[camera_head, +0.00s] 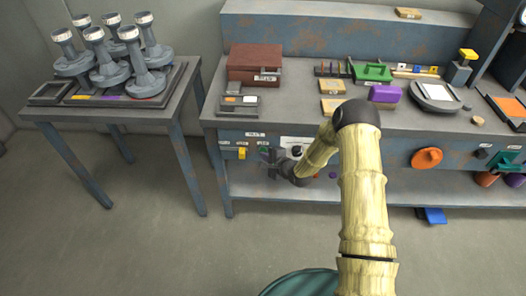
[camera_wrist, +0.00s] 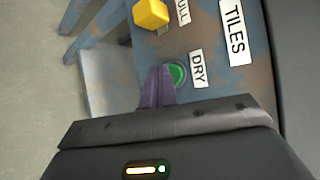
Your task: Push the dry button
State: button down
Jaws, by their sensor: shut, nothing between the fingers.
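The dry button is a round green button (camera_wrist: 177,74) beside a white label reading DRY (camera_wrist: 197,70) in the wrist view. My gripper (camera_wrist: 158,88) has dark purple fingers, shut and empty, with the tips just beside the button's left edge in the picture. I cannot tell whether they touch it. In the head view my gripper (camera_head: 268,156) is at the front panel (camera_head: 225,138) of the workbench, below the benchtop edge. The button is hidden there behind the gripper.
A yellow knob (camera_wrist: 151,14) sticks out of the panel near the button; it also shows in the head view (camera_head: 242,153). A TILES label (camera_wrist: 236,32) is beside it. A side table (camera_head: 180,100) with several grey shells stands left. An orange knob (camera_head: 426,159) is farther right.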

jog(key=shift+w, duration=0.4)
dwell(0.6)
dwell(0.3)
jog(key=shift+s, duration=0.85)
jog(key=shift+s+a+p, duration=0.1)
jog(key=shift+s+p, duration=0.75)
jog(key=shift+s, duration=1.65)
